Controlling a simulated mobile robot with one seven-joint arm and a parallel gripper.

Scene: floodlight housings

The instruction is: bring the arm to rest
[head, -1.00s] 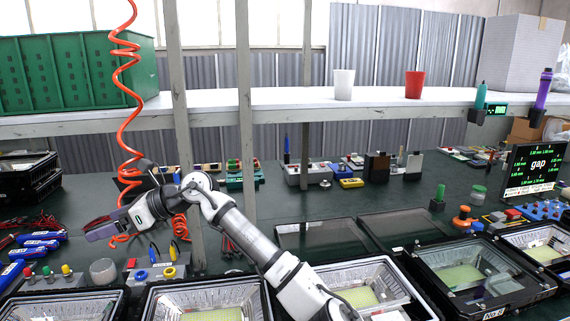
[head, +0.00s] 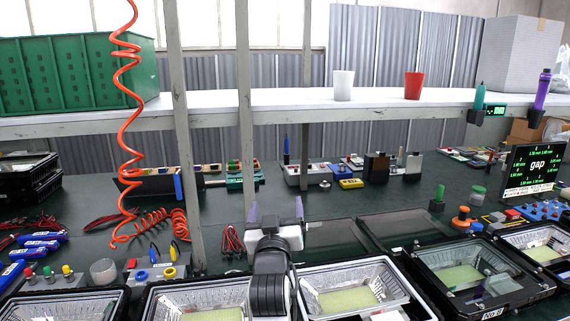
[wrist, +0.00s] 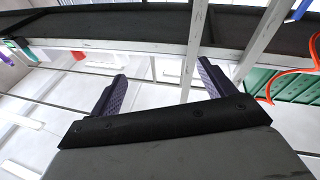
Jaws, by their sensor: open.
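My gripper (head: 276,211) is at the lower middle of the head view, above the bench near the floodlight housings. Its two fingers stand apart and point away from the camera, with nothing between them. The wrist view also shows my gripper (wrist: 160,85) with its purple fingers wide apart and empty. That view looks upward past the shelf toward the walls and ceiling. Part of my arm below the gripper shows; the rest is out of the frame.
Floodlight housings (head: 350,298) line the bench's front edge on both sides of my arm. A grey post (head: 245,130) rises behind the gripper. A coiled orange hose (head: 125,150) hangs at the left. A shelf (head: 290,98) crosses above, holding a white cup (head: 343,85) and a red cup (head: 413,85).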

